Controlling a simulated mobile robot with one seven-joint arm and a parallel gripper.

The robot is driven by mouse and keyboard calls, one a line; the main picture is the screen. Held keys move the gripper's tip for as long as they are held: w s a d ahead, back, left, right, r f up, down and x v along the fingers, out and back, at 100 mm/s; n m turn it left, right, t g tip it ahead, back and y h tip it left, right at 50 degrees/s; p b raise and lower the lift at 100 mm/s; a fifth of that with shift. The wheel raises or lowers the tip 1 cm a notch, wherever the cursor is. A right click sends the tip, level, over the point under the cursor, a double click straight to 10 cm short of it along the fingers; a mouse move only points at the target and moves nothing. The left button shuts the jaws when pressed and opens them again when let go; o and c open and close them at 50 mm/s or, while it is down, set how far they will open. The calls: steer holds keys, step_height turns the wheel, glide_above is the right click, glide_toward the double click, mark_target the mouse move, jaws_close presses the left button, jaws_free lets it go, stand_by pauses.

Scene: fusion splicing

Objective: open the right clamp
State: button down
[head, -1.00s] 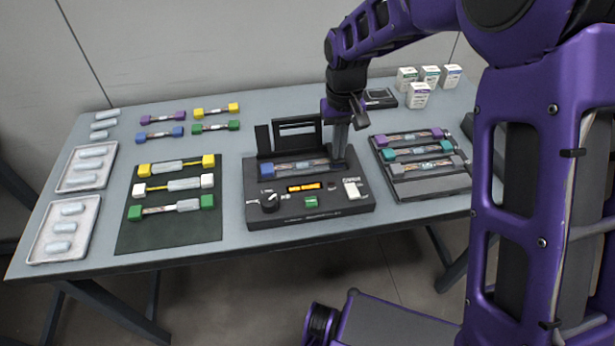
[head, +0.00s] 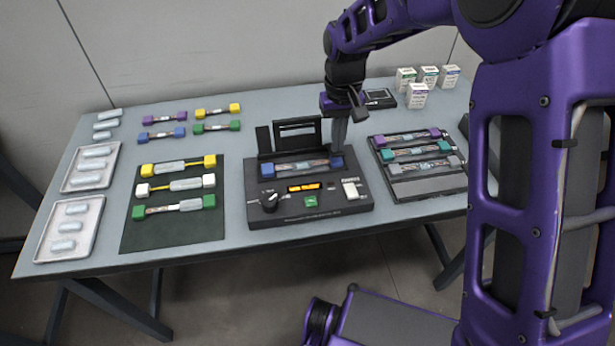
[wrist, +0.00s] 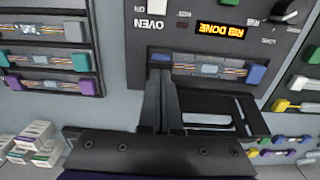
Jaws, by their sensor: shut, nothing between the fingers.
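The left clamp (head: 264,139) stands upright as a dark plate, and the lid (head: 298,133) stands up behind the holder. My gripper (head: 337,149) is shut and points down at the splicer's right rear, just behind the right blue end. The right clamp is not clearly distinguishable from my fingers (wrist: 160,80), which hide that area.
A dark rack (head: 429,186) with several ribbon holders stands close on the right. A green mat (head: 190,233) with splices lies on the left, beside white trays (head: 54,252). Small boxes (head: 417,96) stand at the back right. Bare table lies along the front edge.

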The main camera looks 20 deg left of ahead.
steer(key=shift+w+a+r, duration=0.15)
steer(key=shift+w, duration=0.2)
steer(key=shift+w+a+r+p, duration=0.15)
steer(key=shift+w+r+p, duration=0.1)
steer(key=shift+r+p, duration=0.35)
steer(key=shift+f, duration=0.1)
steer(key=shift+w+a+r+p, duration=0.15)
steer(key=shift+w+r+p, duration=0.1)
steer(key=shift+r+p, duration=0.45)
step_height(320, 180, up, 6)
steer(key=w+a+p, duration=0.1)
steer(key=w+p, duration=0.1)
steer(key=p, duration=0.4)
steer(key=shift+a+r, duration=0.15)
steer(key=shift+r, duration=0.05)
